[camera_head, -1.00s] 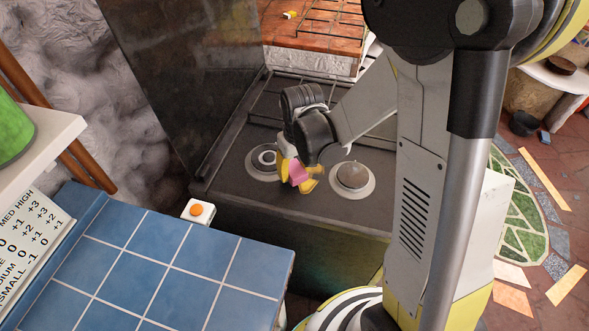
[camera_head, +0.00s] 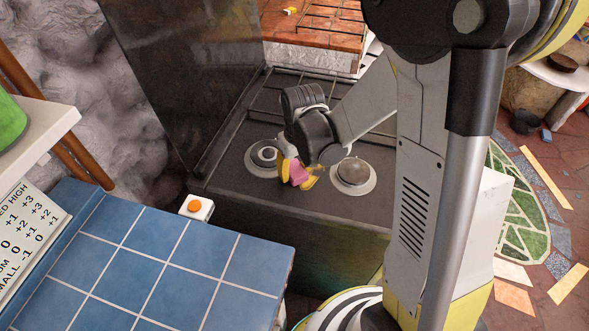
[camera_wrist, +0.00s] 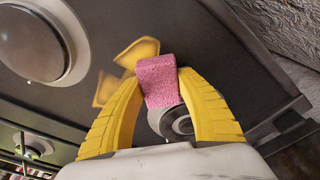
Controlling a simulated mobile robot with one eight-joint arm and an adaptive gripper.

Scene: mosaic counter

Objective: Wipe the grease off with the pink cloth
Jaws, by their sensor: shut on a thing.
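My gripper (camera_head: 294,176) is low over the dark stove top (camera_head: 225,187), between two round burners. In the wrist view its yellow fingers (camera_wrist: 162,90) are shut on the pink cloth (camera_wrist: 157,79), a small block-like piece whose end sticks out past the fingertips. The cloth also shows in the head view (camera_head: 298,172). A yellow, flat-looking patch that looks like grease (camera_wrist: 140,51) lies on the stove top beside the cloth, partly hidden by the left finger. I cannot tell whether the cloth touches the surface.
A burner with a ring (camera_head: 263,157) is left of my gripper and a domed burner (camera_head: 353,174) is right. A dark upright panel (camera_head: 190,70) stands behind left. A blue tiled counter (camera_head: 150,262) and an orange button on a white box (camera_head: 195,206) are in front.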

